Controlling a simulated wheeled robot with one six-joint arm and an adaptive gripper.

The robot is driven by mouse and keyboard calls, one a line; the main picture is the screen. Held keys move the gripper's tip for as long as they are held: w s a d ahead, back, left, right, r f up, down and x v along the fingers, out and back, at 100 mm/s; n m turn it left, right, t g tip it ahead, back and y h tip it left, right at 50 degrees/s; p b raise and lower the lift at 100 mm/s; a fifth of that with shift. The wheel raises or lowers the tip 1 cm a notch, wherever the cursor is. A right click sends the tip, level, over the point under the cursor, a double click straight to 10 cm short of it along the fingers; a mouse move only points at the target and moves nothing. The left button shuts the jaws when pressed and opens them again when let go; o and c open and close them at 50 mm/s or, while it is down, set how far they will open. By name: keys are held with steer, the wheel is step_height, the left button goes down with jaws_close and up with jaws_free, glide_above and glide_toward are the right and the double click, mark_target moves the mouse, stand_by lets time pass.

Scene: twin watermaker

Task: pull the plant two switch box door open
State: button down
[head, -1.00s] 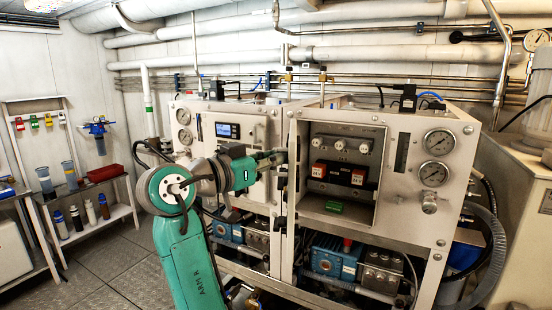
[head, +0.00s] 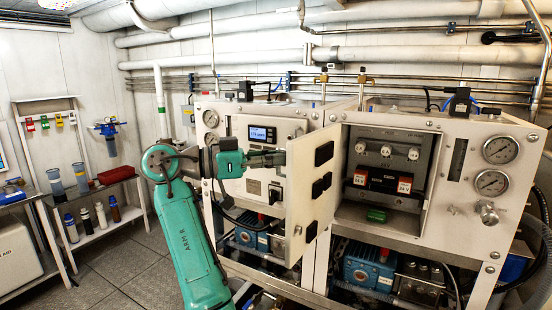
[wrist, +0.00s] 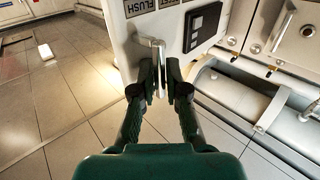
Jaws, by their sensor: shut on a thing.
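The switch box door (head: 317,200) is a white panel standing open on the left of its box, its inner face with black blocks turned toward the head camera. The open switch box (head: 405,222) shows dials, red-and-black units and a green block inside. My gripper (wrist: 160,82) is shut on the door's metal handle (wrist: 159,58) in the wrist view. The door's outer face, with dark lettering and a black fitting, also shows there (wrist: 176,18). In the head view my fingertips are partly hidden behind the door's far side.
The left cabinet (head: 262,178) with a lit display stands close behind my gripper. Gauges (head: 500,150) sit right of the open box. Blue pumps (head: 368,268) are below. A shelf with bottles (head: 100,215) stands at left, with clear tiled floor before it.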

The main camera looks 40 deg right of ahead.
steer(key=shift+d, duration=0.1)
steer(key=c, duration=1.2)
jaws_free()
steer(key=shift+d, duration=0.15)
steer(key=shift+c, duration=0.2)
steer(key=v, duration=1.2)
